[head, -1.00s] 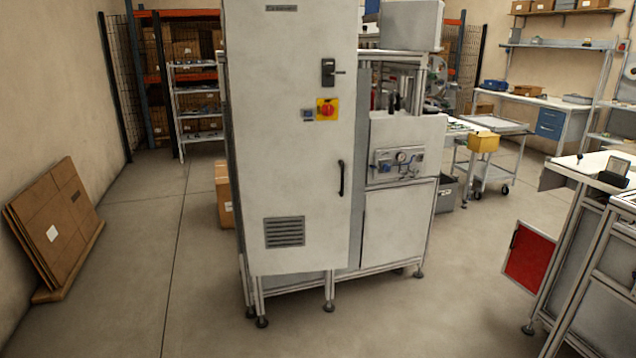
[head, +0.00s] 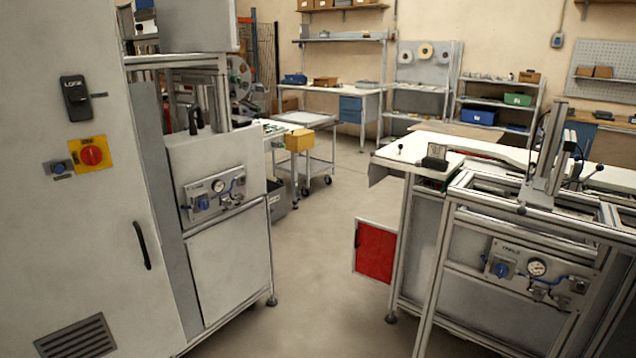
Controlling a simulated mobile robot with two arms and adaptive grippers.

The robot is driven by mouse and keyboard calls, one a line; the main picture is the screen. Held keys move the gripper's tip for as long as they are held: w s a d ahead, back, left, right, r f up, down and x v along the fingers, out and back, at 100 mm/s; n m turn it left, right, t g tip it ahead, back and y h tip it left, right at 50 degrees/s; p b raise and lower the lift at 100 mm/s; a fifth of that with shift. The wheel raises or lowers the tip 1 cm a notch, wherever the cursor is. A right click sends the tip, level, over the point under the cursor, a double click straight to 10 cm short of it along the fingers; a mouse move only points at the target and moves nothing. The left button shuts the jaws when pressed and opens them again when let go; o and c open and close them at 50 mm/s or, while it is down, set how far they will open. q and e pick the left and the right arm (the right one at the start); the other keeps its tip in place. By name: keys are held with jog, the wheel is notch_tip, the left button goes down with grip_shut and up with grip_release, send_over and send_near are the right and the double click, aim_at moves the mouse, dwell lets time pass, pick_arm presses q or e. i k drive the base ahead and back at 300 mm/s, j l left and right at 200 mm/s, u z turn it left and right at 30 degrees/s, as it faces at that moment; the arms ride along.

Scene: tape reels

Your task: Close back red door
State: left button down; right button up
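The red door (head: 375,251) shows in the head view, right of the middle and low down. It is a red panel with a pale frame and a small dark handle at its upper left edge. It stands out to the left from the side of the white-topped workstation (head: 417,163), so it looks swung open. The compartment behind it is hidden from this angle. Neither of my grippers is in view.
A tall grey cabinet (head: 100,220) with a black handle fills the left. A machine frame with a gauge panel (head: 535,274) stands at the front right. A cart with a yellow box (head: 299,140) stands further back. Bare floor (head: 310,290) lies between cabinet and workstation.

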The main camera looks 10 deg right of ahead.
aim_at(375, 244)
jog(key=i+l+z, duration=0.55)
jog(key=i, duration=0.25)
jog(key=i+z, duration=0.15)
jog(key=z, duration=0.35)
